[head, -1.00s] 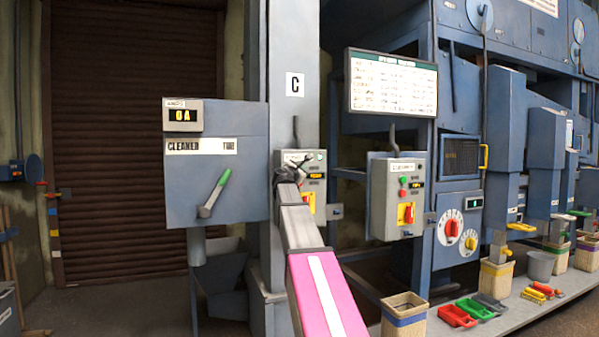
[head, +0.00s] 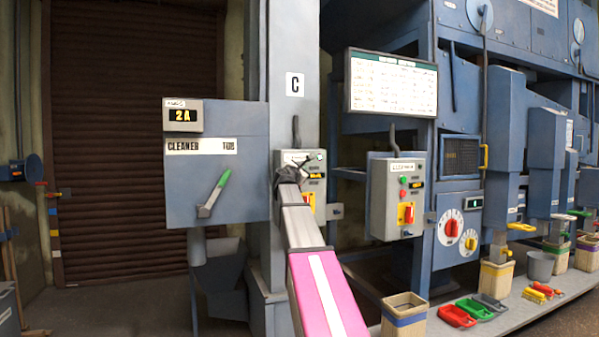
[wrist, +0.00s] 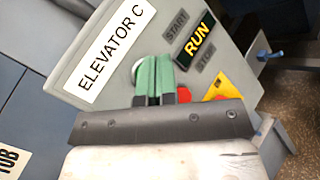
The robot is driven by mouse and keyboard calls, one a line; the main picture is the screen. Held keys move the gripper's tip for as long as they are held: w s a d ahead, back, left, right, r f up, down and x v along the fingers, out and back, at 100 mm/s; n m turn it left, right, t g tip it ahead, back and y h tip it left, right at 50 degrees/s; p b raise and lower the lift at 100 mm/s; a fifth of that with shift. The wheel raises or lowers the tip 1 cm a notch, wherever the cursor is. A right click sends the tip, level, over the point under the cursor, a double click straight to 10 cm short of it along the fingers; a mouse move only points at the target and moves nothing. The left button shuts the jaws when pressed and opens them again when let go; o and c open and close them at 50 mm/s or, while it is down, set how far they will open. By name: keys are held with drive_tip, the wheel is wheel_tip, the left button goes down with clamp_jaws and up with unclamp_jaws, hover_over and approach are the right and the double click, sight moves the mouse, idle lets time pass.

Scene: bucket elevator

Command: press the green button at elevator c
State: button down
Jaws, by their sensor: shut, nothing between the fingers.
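The elevator C control box (head: 313,161) is a grey panel on the blue column, below a white sign with a black C (head: 295,84). In the wrist view its label (wrist: 111,54) reads ELEVATOR C, and the RUN field (wrist: 195,41) is lit yellow between dim START and STOP fields. My gripper (wrist: 154,62) is shut and empty, its green fingertips against or very close to the panel. A pale round rim (wrist: 138,68) shows just left of the tips; they hide the rest, so the green button's face cannot be seen. A red button (wrist: 184,94) lies to their right.
A blue-grey cleaner box (head: 216,180) with a green-tipped lever stands left; its display (head: 182,115) reads 2A. A similar control box (head: 397,196) with green and red buttons stands to the right. A yellow-backed red switch (wrist: 222,90) sits close to my gripper.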

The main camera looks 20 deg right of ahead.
drive_tip(key=shift+s, duration=0.1)
drive_tip(key=s, duration=0.4)
drive_tip(key=shift+s+d, duration=0.1)
drive_tip(key=shift+s, duration=0.3)
idle(0.8)
drive_tip(key=s+a+f+m+g+y, duration=0.2)
drive_tip(key=s+a+f+m, duration=0.1)
drive_tip(key=f, duration=1)
drive_tip(key=s+a+f+m+g+y, duration=0.2)
drive_tip(key=f+m, duration=0.2)
drive_tip(key=f, duration=0.8)
drive_tip(key=s+a+f+m+g+y, duration=0.2)
drive_tip(key=s+a+f+m+g, duration=0.1)
drive_tip(key=f, duration=1)
drive_tip(key=s+a+f+m+g+y, duration=0.2)
drive_tip(key=s+a+f, duration=0.3)
drive_tip(key=s+f, duration=0.3)
drive_tip(key=s+a+f+m+g+y, duration=0.3)
drive_tip(key=s+a+f+m, duration=0.1)
drive_tip(key=s+f, duration=0.4)
drive_tip(key=s+a+f+m+g+y, duration=0.2)
drive_tip(key=s+a+f+m, duration=0.2)
drive_tip(key=f, duration=0.7)
drive_tip(key=s+a, duration=0.2)
drive_tip(key=s, duration=0.1)
drive_tip(key=shift+s+f, duration=0.2)
drive_tip(key=shift+s, duration=0.2)
